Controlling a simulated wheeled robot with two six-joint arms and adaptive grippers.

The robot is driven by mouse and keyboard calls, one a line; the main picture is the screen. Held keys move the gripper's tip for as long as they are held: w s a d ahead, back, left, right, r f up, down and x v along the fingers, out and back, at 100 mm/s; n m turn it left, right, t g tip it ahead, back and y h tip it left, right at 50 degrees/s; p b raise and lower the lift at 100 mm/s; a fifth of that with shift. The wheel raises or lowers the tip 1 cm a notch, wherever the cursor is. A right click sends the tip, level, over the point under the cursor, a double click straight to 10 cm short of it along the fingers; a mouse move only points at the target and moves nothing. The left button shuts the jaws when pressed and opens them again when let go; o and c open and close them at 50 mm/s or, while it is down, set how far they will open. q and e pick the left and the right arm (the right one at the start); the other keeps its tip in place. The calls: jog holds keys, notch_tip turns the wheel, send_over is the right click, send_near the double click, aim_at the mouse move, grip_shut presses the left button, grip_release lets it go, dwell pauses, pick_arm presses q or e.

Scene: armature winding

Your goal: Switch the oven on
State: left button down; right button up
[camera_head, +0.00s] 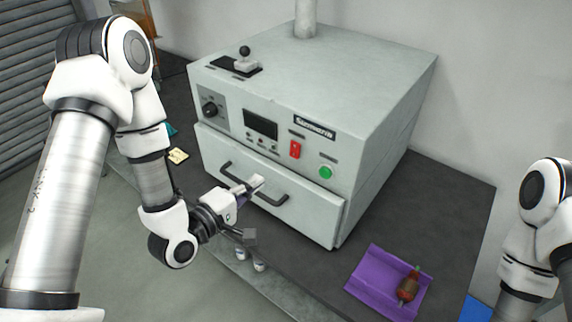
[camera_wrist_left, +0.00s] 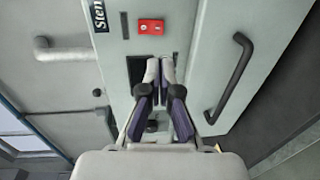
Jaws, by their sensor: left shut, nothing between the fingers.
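The oven (camera_head: 335,85) is a pale grey box on a dark bench. Its front panel has a black dial, a dark display, a red switch (camera_head: 295,149) and a green button (camera_head: 326,172). The red switch also shows in the left wrist view (camera_wrist_left: 151,27), beyond the fingertips. My left gripper (camera_head: 257,183) is in front of the oven drawer near its black handle (camera_head: 252,184), below the red switch. Its fingers (camera_wrist_left: 165,70) are together and empty; I cannot tell whether they touch anything. My right gripper is outside the head view; only part of my right arm shows.
A purple tray (camera_head: 366,281) holding a red-brown armature (camera_head: 409,286) lies on the bench (camera_head: 457,200) right of the oven. A joystick-like lever (camera_head: 244,60) stands on the oven top.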

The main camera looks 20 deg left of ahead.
aim_at(293, 156)
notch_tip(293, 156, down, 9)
jog(key=b, duration=0.8)
pick_arm(q)
jog(key=p+x, duration=0.3)
jog(key=x, duration=0.2)
jog(key=p+x, duration=0.3)
jog(key=x, duration=0.2)
jog(key=shift+w+d+r, duration=0.15)
jog(key=shift+w+d, duration=0.15)
jog(key=shift+w+d+f, duration=0.1)
jog(key=shift+w+f, duration=0.15)
jog(key=shift+w, duration=0.2)
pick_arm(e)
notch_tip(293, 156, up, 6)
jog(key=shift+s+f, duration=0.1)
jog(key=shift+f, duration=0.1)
pick_arm(q)
jog(key=shift+w+f+t+b, duration=0.1)
jog(key=shift+w+t+b, duration=0.2)
jog(key=shift+b, duration=0.65)
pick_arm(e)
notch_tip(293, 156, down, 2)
